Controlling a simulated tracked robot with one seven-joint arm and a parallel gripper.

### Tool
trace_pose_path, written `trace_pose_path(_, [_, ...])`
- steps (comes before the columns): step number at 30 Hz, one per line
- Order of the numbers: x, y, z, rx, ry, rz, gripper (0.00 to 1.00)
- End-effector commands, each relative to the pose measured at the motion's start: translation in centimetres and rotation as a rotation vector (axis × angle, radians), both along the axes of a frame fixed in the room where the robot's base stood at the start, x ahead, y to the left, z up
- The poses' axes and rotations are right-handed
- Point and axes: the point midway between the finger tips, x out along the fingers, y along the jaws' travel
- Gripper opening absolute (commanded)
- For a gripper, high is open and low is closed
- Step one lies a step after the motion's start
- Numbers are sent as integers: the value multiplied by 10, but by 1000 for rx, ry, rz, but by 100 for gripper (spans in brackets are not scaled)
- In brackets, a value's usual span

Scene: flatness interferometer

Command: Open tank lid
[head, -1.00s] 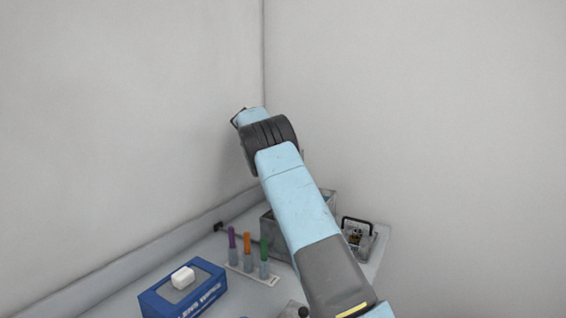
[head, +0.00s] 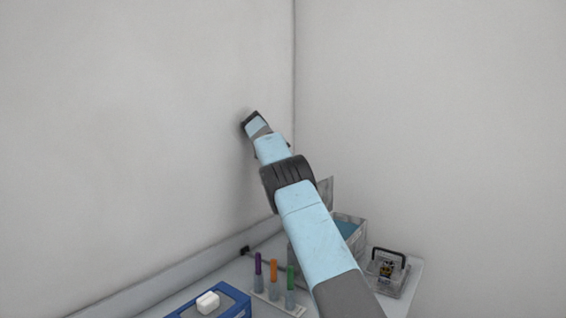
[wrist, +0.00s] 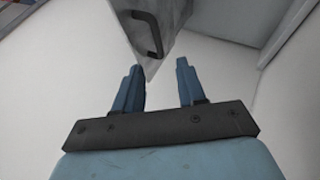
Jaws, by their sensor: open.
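The tank (head: 352,240) stands on the bench near the corner, partly hidden behind my arm. Its lid (head: 325,192) is raised and stands steeply at the tank's left side, and blue shows inside the tank. In the wrist view the grey lid (wrist: 174,20) with its dark handle (wrist: 152,40) is at the top, just beyond my fingertips. My gripper (wrist: 158,66) is open and empty. A corner of the lid shows between the fingertips; I cannot tell whether they touch it. My fingers are not clear in the head view.
A rack with purple, orange and green tubes (head: 274,275) stands left of the tank. A blue box (head: 230,303) with a white block (head: 207,302) is at the front left. A small device with a black handle (head: 388,268) is right of the tank. Walls close in the corner behind.

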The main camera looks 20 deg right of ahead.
Motion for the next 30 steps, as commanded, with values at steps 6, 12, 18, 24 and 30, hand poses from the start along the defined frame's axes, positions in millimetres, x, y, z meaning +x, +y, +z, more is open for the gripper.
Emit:
trace_pose_path(6, [3,0,11,-2,-1,-10,40])
trace_pose_path(12, [2,1,17,-1,-1,-16,40])
trace_pose_path(18, [1,1,19,0,1,-17,40])
trace_pose_path(24, [1,1,20,0,1,-18,40])
trace_pose_path(30, [1,1,20,0,1,-18,40])
